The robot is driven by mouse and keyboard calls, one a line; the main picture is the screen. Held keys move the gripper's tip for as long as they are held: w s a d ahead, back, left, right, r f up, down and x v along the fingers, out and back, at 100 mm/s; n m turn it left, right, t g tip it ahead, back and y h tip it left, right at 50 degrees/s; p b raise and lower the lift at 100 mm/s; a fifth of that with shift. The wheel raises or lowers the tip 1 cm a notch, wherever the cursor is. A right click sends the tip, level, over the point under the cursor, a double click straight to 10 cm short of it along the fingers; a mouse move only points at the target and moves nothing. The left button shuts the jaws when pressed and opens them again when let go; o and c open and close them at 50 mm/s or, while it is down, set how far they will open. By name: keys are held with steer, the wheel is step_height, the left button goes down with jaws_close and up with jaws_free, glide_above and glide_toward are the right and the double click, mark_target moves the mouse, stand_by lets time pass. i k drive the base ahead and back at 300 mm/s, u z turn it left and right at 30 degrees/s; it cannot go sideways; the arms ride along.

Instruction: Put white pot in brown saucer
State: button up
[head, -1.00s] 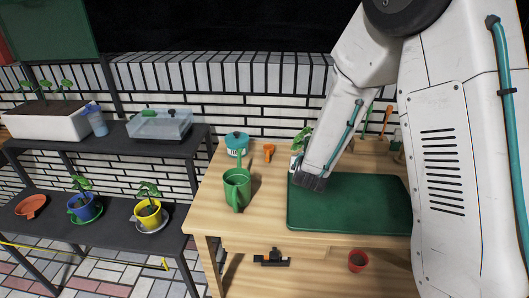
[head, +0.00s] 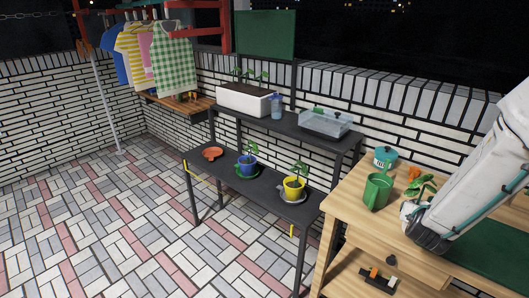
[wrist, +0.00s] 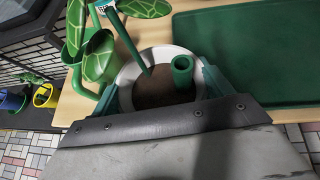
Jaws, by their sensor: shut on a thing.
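The white pot (head: 408,210) is at my gripper (head: 425,232), above or on the wooden table, at the right of the head view. In the wrist view the pot's soil (wrist: 150,92) and white rim show between the two teal fingers of my gripper (wrist: 160,80), shut on it. A green stem and large leaves rise from the pot, and it looks roughly upright. Whether its base touches the table is hidden. The brown saucer (head: 212,153) lies empty at the far left end of the lower black shelf, well away from my gripper.
A green watering can (head: 377,190) and a teal tin (head: 385,157) stand on the table near the pot. A green mat (head: 490,252) lies right. The lower shelf holds a blue pot (head: 247,165) and a yellow pot (head: 293,187). Tiled floor (head: 150,235) is clear at left.

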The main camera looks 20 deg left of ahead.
mark_target(213, 154)
steer(key=u, duration=2.25)
steer(key=i, duration=2.8)
steer(key=z, duration=1.75)
